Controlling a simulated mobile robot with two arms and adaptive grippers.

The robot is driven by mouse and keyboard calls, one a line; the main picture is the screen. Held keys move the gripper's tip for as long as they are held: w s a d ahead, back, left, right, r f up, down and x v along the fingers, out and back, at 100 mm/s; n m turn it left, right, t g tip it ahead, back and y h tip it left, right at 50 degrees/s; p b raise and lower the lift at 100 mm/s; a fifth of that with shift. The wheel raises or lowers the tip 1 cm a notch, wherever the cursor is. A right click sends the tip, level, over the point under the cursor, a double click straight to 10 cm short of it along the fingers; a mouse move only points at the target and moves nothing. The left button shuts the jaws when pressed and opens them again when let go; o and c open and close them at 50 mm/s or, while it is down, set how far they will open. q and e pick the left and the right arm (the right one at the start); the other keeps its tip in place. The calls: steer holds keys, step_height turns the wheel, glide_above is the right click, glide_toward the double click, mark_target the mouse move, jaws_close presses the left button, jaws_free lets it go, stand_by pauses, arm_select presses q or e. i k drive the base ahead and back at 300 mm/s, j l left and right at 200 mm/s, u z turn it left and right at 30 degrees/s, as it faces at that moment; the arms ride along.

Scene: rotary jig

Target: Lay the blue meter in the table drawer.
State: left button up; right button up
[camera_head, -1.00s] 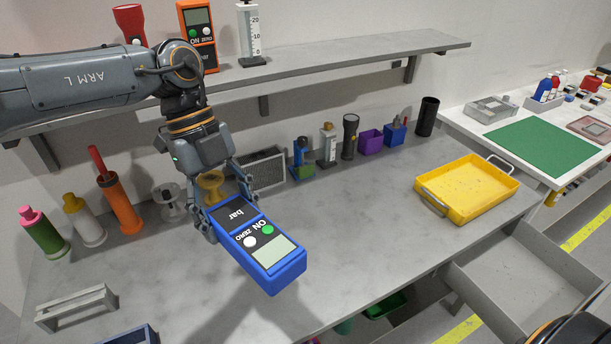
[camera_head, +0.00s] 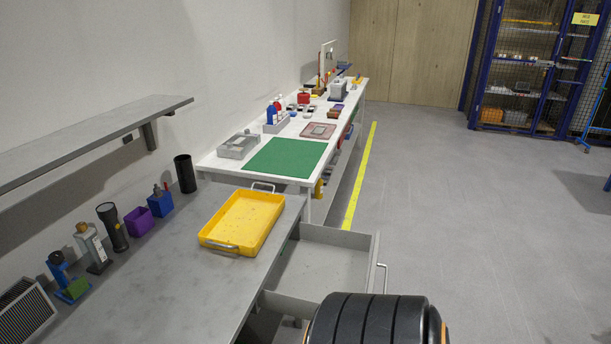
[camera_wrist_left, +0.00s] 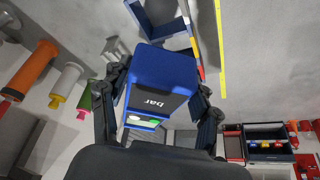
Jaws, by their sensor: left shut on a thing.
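The blue meter (camera_wrist_left: 165,68) shows in the left wrist view, its dark "bar" face and a green and a white button towards the camera. My left gripper (camera_wrist_left: 160,90) is shut on it, with one finger along each side. Neither shows in the head view now. The table drawer (camera_head: 325,266) is pulled open at the front of the grey table in the head view. The part of its inside that shows is empty. A dark rounded part of my own body hides its near corner. My right gripper is in neither view.
A yellow tray (camera_head: 213,241) stands on the grey table beside the drawer. A black cup (camera_head: 185,174), a purple box (camera_head: 138,221) and a flashlight (camera_head: 112,227) line the wall side. A white table with a green mat (camera_head: 285,158) stands beyond. The floor at right is clear.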

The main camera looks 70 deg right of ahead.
mark_target(327, 277)
steer(key=z, duration=0.4)
steer(key=l+z, duration=0.1)
steer(key=z, duration=0.3)
steer(key=l+z, duration=0.1)
steer(key=z, duration=0.65)
steer(key=i+l, duration=0.15)
steer(key=l, duration=0.15)
steer(key=i+l, duration=0.1)
steer(key=l, duration=0.25)
steer(key=i+l+z, duration=0.1)
steer(key=l, duration=0.2)
steer(key=i+l, duration=0.2)
steer(key=l, duration=0.15)
